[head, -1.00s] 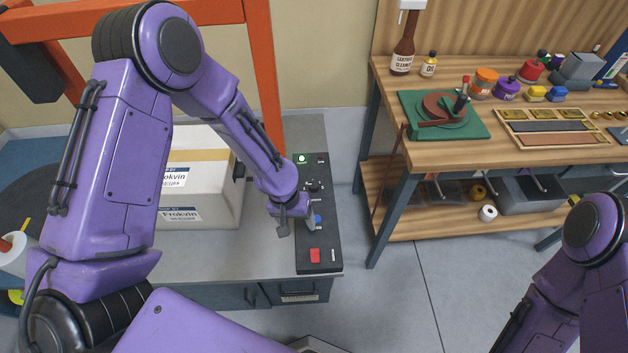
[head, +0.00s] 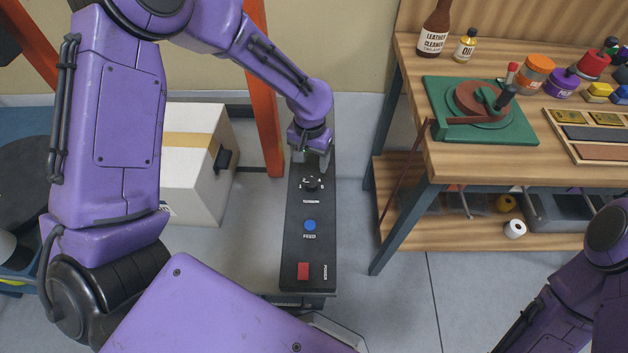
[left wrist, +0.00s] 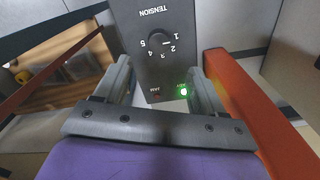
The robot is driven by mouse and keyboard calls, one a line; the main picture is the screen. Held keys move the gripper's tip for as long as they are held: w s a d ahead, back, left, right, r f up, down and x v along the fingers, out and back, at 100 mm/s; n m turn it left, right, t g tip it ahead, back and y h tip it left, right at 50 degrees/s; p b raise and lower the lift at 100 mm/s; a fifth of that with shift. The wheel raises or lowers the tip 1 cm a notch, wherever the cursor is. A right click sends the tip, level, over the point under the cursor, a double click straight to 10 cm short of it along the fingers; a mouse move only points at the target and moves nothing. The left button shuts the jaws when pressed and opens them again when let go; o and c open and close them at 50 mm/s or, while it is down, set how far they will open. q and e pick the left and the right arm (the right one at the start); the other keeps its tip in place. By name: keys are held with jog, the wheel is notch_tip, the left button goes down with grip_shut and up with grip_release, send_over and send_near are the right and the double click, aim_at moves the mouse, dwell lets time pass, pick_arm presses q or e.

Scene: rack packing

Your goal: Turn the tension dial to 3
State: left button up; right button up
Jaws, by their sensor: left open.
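The black tension dial (head: 312,184) sits on the dark control panel (head: 292,245), towards its far end. In the left wrist view, the dial (left wrist: 157,38) appears upside down beside the TENSION label, with numbers 1 to 5 around it. I cannot tell which number it points to. My left gripper (head: 312,160) is open and empty over the panel's far end, just beyond the dial. In the left wrist view, the left gripper's fingers (left wrist: 159,72) stand apart on either side of the panel, short of the dial. My right gripper is out of view.
A blue FEED button (head: 310,225) and a red POWER switch (head: 303,270) lie nearer on the panel. A green light (left wrist: 184,91) glows beside the JAM lamp (left wrist: 156,90). A white box (head: 195,150) stands left; an orange post (head: 263,110) rises behind. A wooden workbench (head: 460,160) stands right.

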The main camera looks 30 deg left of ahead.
aim_at(312, 182)
pick_arm(q)
jog(key=f, duration=1)
jog(key=shift+w+f, duration=0.3)
jog(key=shift+f, duration=0.1)
jog(key=shift+r, duration=0.1)
jog(key=c, duration=1.1)
